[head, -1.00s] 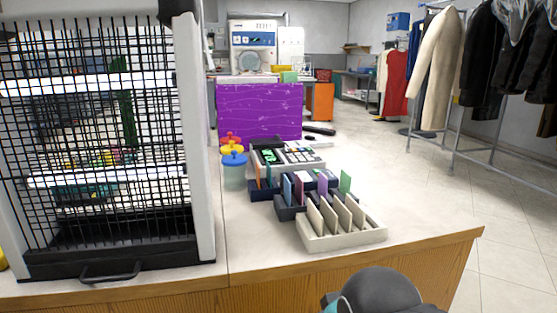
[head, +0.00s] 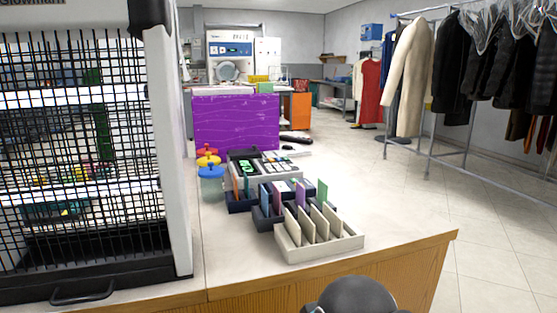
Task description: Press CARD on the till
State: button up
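On the counter, behind the card trays, sits a dark unit with rows of light keys (head: 279,168) and some green keys (head: 247,168). It looks like the till, but its key labels are too small to read, so I cannot tell which key is CARD. A purple panel (head: 236,122) with pale lines stands upright behind it. My gripper is not in view. Only a dark rounded part of my own arm shows at the bottom edge, in front of the counter.
A white tray with upright cards (head: 335,248) and dark card trays stand in front of the keys. Jars with red, yellow and blue lids (head: 210,172) stand left. A black wire-grid case (head: 85,150) fills the left. The counter's right side (head: 390,232) is bare.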

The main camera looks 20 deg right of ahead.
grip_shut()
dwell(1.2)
